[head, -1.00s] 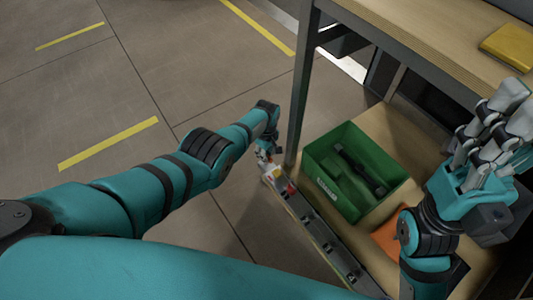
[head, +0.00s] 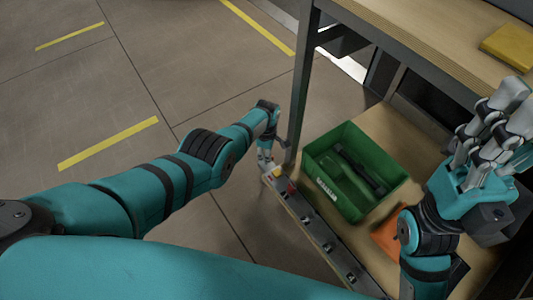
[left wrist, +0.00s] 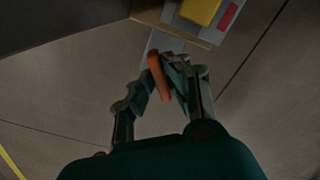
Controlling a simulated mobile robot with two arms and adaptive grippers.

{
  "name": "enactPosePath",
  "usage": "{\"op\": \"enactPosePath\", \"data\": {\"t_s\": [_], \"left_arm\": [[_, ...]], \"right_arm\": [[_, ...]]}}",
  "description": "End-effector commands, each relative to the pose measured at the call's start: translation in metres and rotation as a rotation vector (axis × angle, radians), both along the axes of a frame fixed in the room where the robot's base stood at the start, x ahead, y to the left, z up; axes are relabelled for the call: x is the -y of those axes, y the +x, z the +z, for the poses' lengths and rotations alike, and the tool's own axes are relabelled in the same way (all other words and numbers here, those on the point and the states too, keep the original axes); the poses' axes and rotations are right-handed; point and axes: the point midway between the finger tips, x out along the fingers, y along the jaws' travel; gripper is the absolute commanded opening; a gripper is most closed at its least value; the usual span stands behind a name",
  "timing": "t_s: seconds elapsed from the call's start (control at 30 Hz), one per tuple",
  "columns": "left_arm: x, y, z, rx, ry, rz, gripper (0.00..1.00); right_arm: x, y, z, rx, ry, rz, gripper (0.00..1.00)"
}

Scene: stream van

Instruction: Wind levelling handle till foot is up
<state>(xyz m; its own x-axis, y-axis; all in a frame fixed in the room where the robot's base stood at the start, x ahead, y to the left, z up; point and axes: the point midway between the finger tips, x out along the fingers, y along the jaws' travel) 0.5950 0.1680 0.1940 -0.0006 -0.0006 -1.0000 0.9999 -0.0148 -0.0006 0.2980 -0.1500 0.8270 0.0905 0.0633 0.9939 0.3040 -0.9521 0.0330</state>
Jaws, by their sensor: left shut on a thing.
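The levelling handle shows in the left wrist view as a short orange grip (left wrist: 159,77) between my left gripper's fingers. My left gripper (left wrist: 163,82) is shut on it. A grey strip (left wrist: 164,42) runs behind the handle in the wrist view. I cannot make out the foot. My right gripper (head: 500,125) is raised at the right, fingers apart and empty.
A grey rail (head: 318,230) with a yellow and a red part edges the wooden lower board. A green crate (head: 325,205) holding a dark bar stands on the board. An orange item (head: 388,240) lies near my right arm. A dark table leg (head: 298,100) stands close to my left gripper. The floor at left is clear.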

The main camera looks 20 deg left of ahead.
Motion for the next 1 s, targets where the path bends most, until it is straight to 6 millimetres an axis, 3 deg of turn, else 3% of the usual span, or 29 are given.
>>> {"op": "enactPosePath", "data": {"t_s": [0.27,0.3,0.43,0.77,1.0], "left_arm": [[-0.001,0.000,0.000,0.001,0.003,-0.001,0.00],[-0.001,0.000,0.000,0.001,0.003,-0.001,0.17],[-0.001,0.000,0.000,0.001,0.002,-0.001,0.34],[0.000,0.001,0.001,0.001,0.001,-0.001,0.35],[0.001,0.002,0.013,0.003,-0.001,-0.002,0.35]], "right_arm": [[0.000,0.000,0.001,0.003,0.002,0.000,0.40],[0.000,0.000,0.001,0.002,0.003,0.000,0.40],[0.000,0.000,0.001,0.001,0.003,0.000,0.40],[0.000,0.000,-0.002,-0.009,0.001,-0.001,0.40],[0.000,0.000,-0.001,-0.006,0.001,0.000,0.40]]}}
